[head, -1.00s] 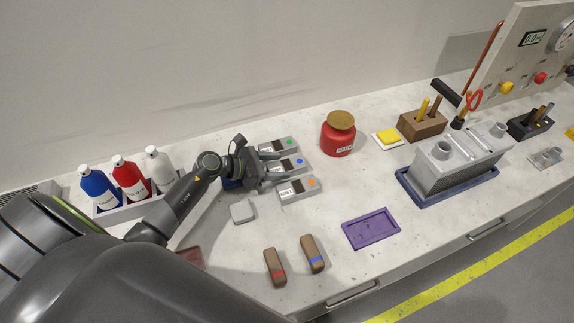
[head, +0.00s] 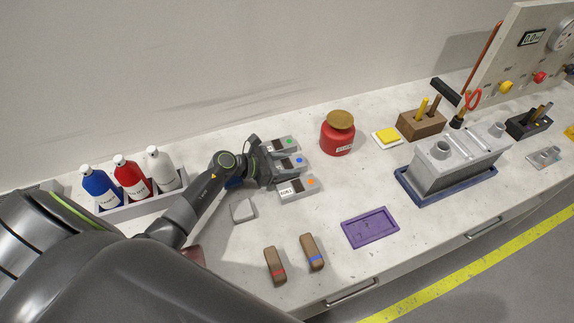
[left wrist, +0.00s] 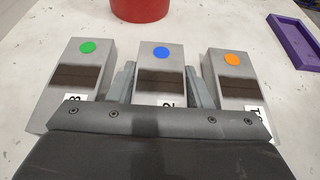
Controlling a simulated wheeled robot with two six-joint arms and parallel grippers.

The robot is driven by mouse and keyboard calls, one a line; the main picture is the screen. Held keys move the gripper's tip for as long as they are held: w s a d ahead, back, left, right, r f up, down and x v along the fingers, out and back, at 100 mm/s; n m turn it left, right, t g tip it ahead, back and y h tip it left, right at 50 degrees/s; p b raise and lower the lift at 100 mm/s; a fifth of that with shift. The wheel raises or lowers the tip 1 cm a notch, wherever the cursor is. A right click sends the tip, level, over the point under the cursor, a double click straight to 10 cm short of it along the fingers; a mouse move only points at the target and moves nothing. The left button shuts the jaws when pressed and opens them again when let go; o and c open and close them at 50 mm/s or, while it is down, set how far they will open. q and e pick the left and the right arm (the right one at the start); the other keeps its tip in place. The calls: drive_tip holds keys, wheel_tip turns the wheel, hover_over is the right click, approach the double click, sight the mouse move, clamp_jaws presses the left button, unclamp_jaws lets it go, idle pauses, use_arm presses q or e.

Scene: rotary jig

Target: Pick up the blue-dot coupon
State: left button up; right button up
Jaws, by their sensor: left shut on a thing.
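The blue-dot coupon (head: 294,162) is a grey block with a dark band, a white label and a blue dot. It is the middle one of three coupons on the bench, and it also shows in the left wrist view (left wrist: 161,75). My left gripper (left wrist: 161,88) has a finger on each side of it and is shut on it. The green-dot coupon (left wrist: 82,72) lies to its left and the orange-dot coupon (left wrist: 235,78) to its right in the wrist view. The near end of the blue-dot coupon is hidden by the gripper body. My right gripper is not in view.
A red jar (head: 337,137) stands just beyond the coupons. A purple tray (head: 370,228) and two brown blocks (head: 313,252) lie nearer the front. A rack of bottles (head: 140,205) stands at left. The bench between coupons and purple tray is clear.

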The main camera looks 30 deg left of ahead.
sight(287, 164)
use_arm(q)
wheel_tip(287, 164, up, 10)
drive_tip(key=shift+r, duration=0.1)
drive_tip(key=s+d+r+m+g+h, duration=0.1)
drive_tip(key=s+d+r, duration=0.2)
drive_tip(key=s+r, duration=0.2)
drive_tip(key=s+d+r+m+g, duration=0.1)
drive_tip(key=s+d+r, duration=0.2)
drive_tip(key=s, duration=0.6)
wheel_tip(287, 164, up, 2)
drive_tip(key=shift+s+d+r+h+b, duration=0.1)
drive_tip(key=shift+s+d+h+b, duration=0.1)
drive_tip(key=shift+s+h+b, duration=0.2)
drive_tip(key=shift+a, duration=0.15)
